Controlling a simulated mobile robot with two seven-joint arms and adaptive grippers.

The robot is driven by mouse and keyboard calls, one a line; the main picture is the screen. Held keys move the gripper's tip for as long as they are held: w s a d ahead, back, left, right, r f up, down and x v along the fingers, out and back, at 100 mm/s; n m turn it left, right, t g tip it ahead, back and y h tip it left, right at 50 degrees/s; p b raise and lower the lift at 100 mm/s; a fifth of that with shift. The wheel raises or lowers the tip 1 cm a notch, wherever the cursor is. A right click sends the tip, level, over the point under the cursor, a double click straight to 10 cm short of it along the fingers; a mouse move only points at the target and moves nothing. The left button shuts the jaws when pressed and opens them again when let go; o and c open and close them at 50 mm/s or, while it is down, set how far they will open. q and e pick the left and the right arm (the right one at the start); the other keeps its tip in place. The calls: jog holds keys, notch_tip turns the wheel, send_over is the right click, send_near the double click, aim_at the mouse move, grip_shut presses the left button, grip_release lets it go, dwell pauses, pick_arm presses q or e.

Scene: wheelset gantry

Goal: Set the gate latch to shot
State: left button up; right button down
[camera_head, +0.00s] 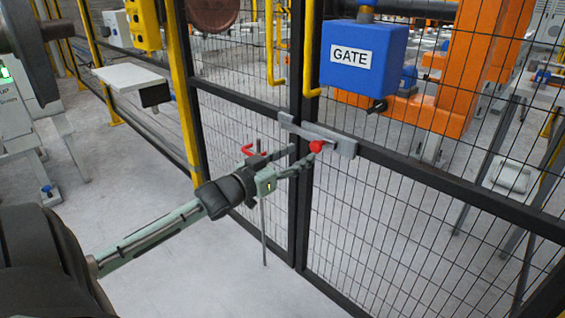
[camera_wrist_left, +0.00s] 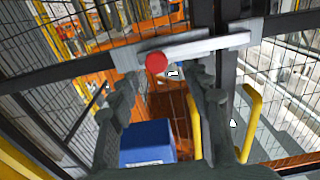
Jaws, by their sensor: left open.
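The gate latch (camera_head: 320,135) is a grey bar on the dark rail, below and left of the blue GATE box. Its red ball knob (camera_head: 316,147) stands toward me. In the wrist view, which is upside down, the knob (camera_wrist_left: 156,62) and pale bar (camera_wrist_left: 205,45) show clearly. The bar runs from the knob toward the dark upright. My left gripper (camera_head: 306,168) is open just below the knob in the head view. In the wrist view the knob appears between the fingertips of my gripper (camera_wrist_left: 166,75); contact cannot be told. My right gripper is not in view.
The blue GATE box (camera_head: 363,55) hangs above the latch and right of it. A red-handled fitting (camera_head: 250,150) with a vertical rod is beside my left wrist. Dark mesh panels (camera_head: 390,215) and a yellow post (camera_head: 183,90) border the area. Grey floor is clear in front.

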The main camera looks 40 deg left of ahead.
pick_arm(q)
jog(key=shift+s+a, duration=0.15)
jog(key=shift+s, duration=1.15)
jog(key=shift+s+a, duration=0.1)
jog(key=shift+s, duration=1.2)
jog(key=s+d+f+g+y, duration=0.1)
jog(key=s+f+g, duration=0.2)
jog(key=f, duration=0.5)
jog(key=s+d+f+n+g+y, duration=0.1)
jog(key=s+f+g, duration=0.1)
jog(key=f, duration=0.7)
jog(key=s+d+f+g+y, duration=0.1)
jog(key=s+f+g, duration=0.2)
jog(key=f, duration=0.5)
jog(key=s+d+f+m+g, duration=0.1)
jog(key=s+d+f+g, duration=0.6)
jog(key=s+d+f, duration=0.4)
notch_tip(320, 180, down, 3)
jog(key=shift+s+d+f+m+h, duration=0.1)
jog(key=shift+s+d+m+h, duration=0.25)
jog(key=shift+s, duration=0.9)
